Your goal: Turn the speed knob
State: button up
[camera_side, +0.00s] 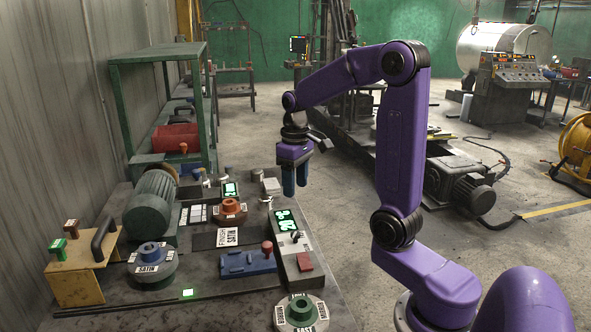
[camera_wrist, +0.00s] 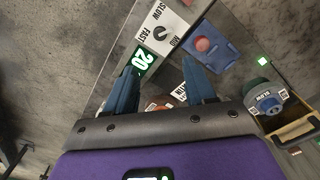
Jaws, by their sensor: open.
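The speed knob (camera_wrist: 160,33) is a small dark knob on a white plate marked SLOW, MID and FAST in the wrist view. In the side view the knob (camera_side: 295,236) sits on a long grey control box (camera_side: 291,262), between a green lit display (camera_side: 286,219) and a red square. The display (camera_wrist: 145,60) reads 20 in the wrist view. My gripper (camera_side: 296,189) has blue fingers pointing down and is above the bench, behind and higher than the knob.
A blue fixture with a red ball (camera_side: 267,250) stands just left of the control box. A round dial with a green knob (camera_side: 300,309) is at the front edge. Open floor lies right of the bench.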

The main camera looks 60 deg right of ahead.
notch_tip(320, 180, up, 3)
jog(key=shift+r, duration=0.15)
dwell(0.4)
jog(key=s+a+f+n, duration=0.3)
jog(key=s+a+n, duration=0.35)
jog(key=a, duration=0.75)
jog(key=s+a+f+n, duration=0.2)
jog(key=s+n, duration=0.1)
jog(key=s, duration=0.5)
jog(key=s+a+f+n, duration=0.2)
jog(key=s+n, duration=0.1)
jog(key=s, duration=0.5)
jog(key=shift+c, duration=0.4)
dwell(1.1)
